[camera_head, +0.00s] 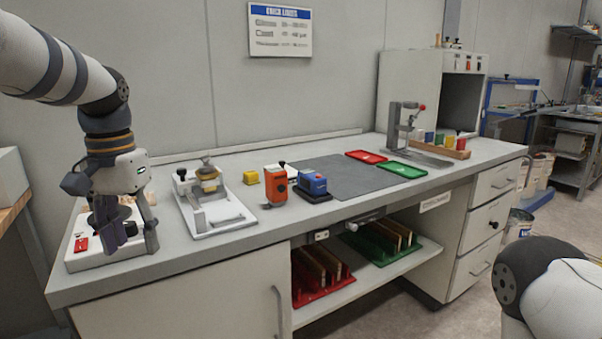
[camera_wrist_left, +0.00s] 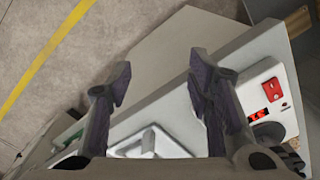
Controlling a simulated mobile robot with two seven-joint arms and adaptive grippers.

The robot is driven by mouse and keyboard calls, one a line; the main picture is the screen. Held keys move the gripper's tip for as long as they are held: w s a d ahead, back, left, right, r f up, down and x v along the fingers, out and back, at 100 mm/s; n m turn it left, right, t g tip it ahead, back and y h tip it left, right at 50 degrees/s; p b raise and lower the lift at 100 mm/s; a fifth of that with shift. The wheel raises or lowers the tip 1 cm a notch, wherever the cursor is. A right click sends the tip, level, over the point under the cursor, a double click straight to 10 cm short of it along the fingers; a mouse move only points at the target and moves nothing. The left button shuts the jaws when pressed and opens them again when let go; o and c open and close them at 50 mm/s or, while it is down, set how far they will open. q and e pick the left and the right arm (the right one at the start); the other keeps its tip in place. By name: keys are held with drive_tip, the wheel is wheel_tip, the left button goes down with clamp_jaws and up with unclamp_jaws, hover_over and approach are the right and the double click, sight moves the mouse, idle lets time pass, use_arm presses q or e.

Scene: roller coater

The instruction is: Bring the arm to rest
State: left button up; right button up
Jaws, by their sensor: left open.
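My left gripper (camera_head: 128,238) hangs fingers-down in front of the white device with a red switch (camera_head: 81,244) at the left end of the bench. Its two fingers are apart with nothing between them. In the left wrist view the left gripper (camera_wrist_left: 160,85) is open and empty, with the bench edge and floor beyond. The white device (camera_wrist_left: 272,100) shows there at the right, with a lit red display. My right arm shows only as a link at the lower right of the head view; its gripper is out of view.
Racks stand on the shelf below.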

use_arm(q)
wheel_tip(320, 180, down, 16)
drive_tip(key=s+d+f+g, duration=0.1)
drive_tip(key=s+d+f, duration=0.1)
drive_tip(key=s+f, duration=1.4)
drive_tip(key=s, duration=0.7)
drive_tip(key=s+d+f+n, duration=0.1)
drive_tip(key=s+f, duration=0.4)
drive_tip(key=s, duration=0.7)
drive_tip(key=shift+s+d+f+n, duration=0.2)
drive_tip(key=shift+s+d+n, duration=0.1)
